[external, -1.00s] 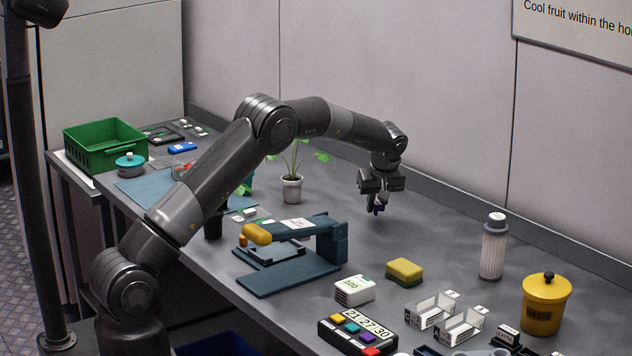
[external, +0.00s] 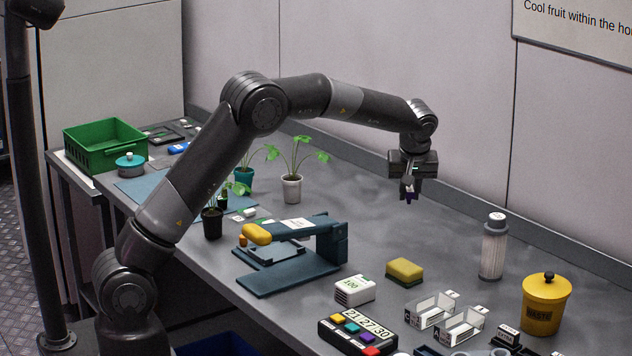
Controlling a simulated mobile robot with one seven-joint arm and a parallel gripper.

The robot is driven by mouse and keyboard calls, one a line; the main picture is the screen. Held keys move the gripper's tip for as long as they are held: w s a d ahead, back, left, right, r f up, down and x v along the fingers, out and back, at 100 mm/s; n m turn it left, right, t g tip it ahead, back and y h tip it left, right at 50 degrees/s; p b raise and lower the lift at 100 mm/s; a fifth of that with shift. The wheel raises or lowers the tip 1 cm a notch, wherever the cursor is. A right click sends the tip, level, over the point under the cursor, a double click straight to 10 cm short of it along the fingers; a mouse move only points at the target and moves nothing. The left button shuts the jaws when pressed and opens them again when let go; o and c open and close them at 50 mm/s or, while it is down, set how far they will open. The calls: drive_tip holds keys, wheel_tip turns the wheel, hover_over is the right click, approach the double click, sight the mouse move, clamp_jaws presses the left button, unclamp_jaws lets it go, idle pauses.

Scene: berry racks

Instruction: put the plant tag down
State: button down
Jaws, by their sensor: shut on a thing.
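My gripper (external: 411,189) hangs over the back middle of the grey bench, pointing down. It is shut on the plant tag (external: 410,198), a small dark purple piece that shows just below the fingers. Most of the tag is hidden by the fingers. The tag appears clear of the bench top, though its exact height is hard to tell.
A potted plant in a white pot (external: 291,188) stands left of my gripper, with teal (external: 243,178) and black (external: 212,223) pots further left. A teal press (external: 300,262), a yellow sponge (external: 404,271) and a clear cylinder (external: 493,252) stand nearer. Bench below my gripper is clear.

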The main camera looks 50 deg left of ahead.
drive_tip(key=s+d+m+t+h, duration=0.2)
drive_tip(key=d+m, duration=0.4)
drive_tip(key=d, duration=0.6)
drive_tip(key=shift+g, duration=0.3)
drive_tip(key=w+a+f, duration=0.4)
drive_tip(key=a, duration=0.1)
drive_tip(key=w+a+f, duration=0.2)
drive_tip(key=a, duration=0.1)
drive_tip(key=shift+w+a+f, duration=0.1)
drive_tip(key=shift+a+f, duration=0.15)
drive_tip(key=shift+f, duration=2.15)
drive_tip(key=c, duration=1.3)
unclamp_jaws()
drive_tip(key=shift+f, duration=0.1)
